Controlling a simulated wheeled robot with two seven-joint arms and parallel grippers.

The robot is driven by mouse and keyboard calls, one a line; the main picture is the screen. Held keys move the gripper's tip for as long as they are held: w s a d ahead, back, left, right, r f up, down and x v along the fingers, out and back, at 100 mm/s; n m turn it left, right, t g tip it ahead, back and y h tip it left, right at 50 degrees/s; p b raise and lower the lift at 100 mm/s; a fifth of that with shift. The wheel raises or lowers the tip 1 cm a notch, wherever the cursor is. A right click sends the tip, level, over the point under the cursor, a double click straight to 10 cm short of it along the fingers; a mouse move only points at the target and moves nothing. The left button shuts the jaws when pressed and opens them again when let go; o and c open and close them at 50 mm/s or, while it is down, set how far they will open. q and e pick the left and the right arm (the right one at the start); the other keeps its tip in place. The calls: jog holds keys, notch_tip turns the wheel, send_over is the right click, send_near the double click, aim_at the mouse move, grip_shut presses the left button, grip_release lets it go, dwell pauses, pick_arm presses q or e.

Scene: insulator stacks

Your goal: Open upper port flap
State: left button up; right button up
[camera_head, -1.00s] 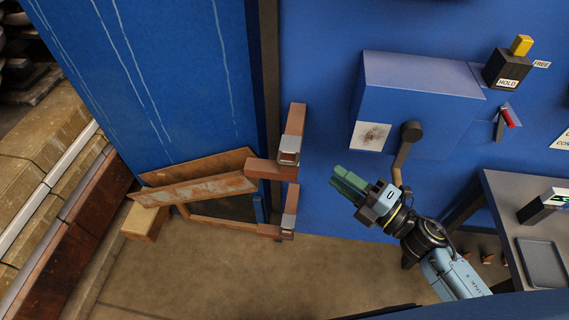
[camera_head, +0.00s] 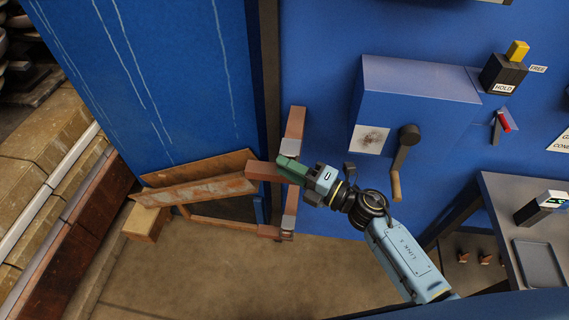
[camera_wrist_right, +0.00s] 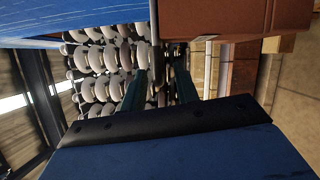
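A blue panel (camera_head: 165,75) stands at the left, with a rusty brown board (camera_head: 205,190) tilted low against it; I cannot tell whether this board is the upper port flap. Brown blocks with grey metal faces stand along the panel's right edge, an upper one (camera_head: 296,122) and a lower one (camera_head: 290,208). A brown bar (camera_head: 262,171) juts left between them. My right gripper (camera_head: 290,168) has its green fingertips at this bar's right end; contact is unclear. In the right wrist view its fingers (camera_wrist_right: 162,88) are apart, with no object clearly between them. My left gripper is out of view.
A blue box (camera_head: 420,85) with a dark crank (camera_head: 404,160) sits right of the gripper. A bench (camera_head: 505,205) stands at the right. Several ribbed insulators (camera_wrist_right: 105,60) show beyond the fingers. Open floor (camera_head: 220,270) lies below.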

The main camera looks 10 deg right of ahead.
jog(key=shift+w+a, duration=0.35)
jog(key=shift+a, duration=0.15)
grip_shut()
jog(key=shift+r, duration=0.1)
